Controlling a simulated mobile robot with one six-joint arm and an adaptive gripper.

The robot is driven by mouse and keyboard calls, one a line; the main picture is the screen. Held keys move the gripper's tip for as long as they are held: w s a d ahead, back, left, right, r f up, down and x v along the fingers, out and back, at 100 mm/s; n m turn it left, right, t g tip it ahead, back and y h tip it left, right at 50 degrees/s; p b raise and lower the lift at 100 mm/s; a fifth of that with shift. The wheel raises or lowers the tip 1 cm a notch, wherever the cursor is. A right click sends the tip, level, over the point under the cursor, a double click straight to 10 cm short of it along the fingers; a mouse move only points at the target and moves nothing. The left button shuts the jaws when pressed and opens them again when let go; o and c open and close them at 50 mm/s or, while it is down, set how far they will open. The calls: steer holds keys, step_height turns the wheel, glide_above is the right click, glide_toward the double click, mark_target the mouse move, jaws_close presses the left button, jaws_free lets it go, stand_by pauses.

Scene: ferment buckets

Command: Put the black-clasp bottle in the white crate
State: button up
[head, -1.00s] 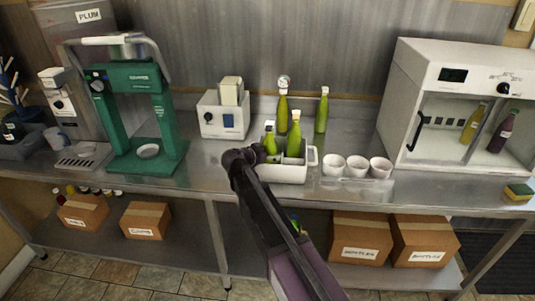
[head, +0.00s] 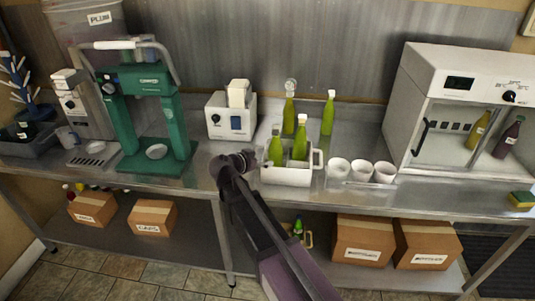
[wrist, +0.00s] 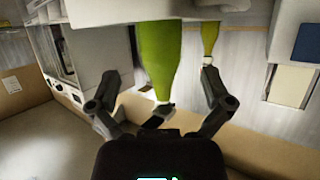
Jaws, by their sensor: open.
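The white crate (head: 288,176) stands on the steel counter with two green bottles upright in it, a left one (head: 275,148) and a right one (head: 299,140). Their clasp colours are too small to tell in the head view. My gripper (head: 247,158) is just left of the crate, its fingers hard to see there. In the wrist view my gripper (wrist: 160,76) is open, its fingers spread wide. A green bottle (wrist: 162,55) appears neck-down between them, with a dark part at its neck end. Whether the fingers touch it is unclear. A second green bottle (wrist: 210,36) has a pale top.
Behind the crate stand a green bottle with a gauge-like top (head: 289,116) and another green bottle (head: 328,114). White cups (head: 361,171) stand right of the crate, before the white cabinet (head: 463,110). A white device (head: 231,118) and green press (head: 150,110) are on the left.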

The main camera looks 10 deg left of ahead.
steer(key=shift+p+v, duration=0.5)
steer(key=shift+v, duration=1.5)
steer(key=shift+d, duration=0.1)
steer(key=s+d+f+n+g+y, duration=0.2)
steer(key=s+d+f+g, duration=0.1)
steer(key=d, duration=0.6)
steer(key=s+d+f+n+g+y, duration=0.2)
steer(key=s+d+f+g+y, duration=0.1)
steer(key=s+d, duration=0.5)
steer(key=s+d+f+n+g+y, duration=0.3)
steer(key=s+d+f+g, duration=0.2)
steer(key=d, duration=0.6)
steer(key=shift+s+d+f, duration=0.3)
steer(key=shift+s+d, duration=0.1)
steer(key=shift+s, duration=0.05)
steer(key=shift+r, duration=0.15)
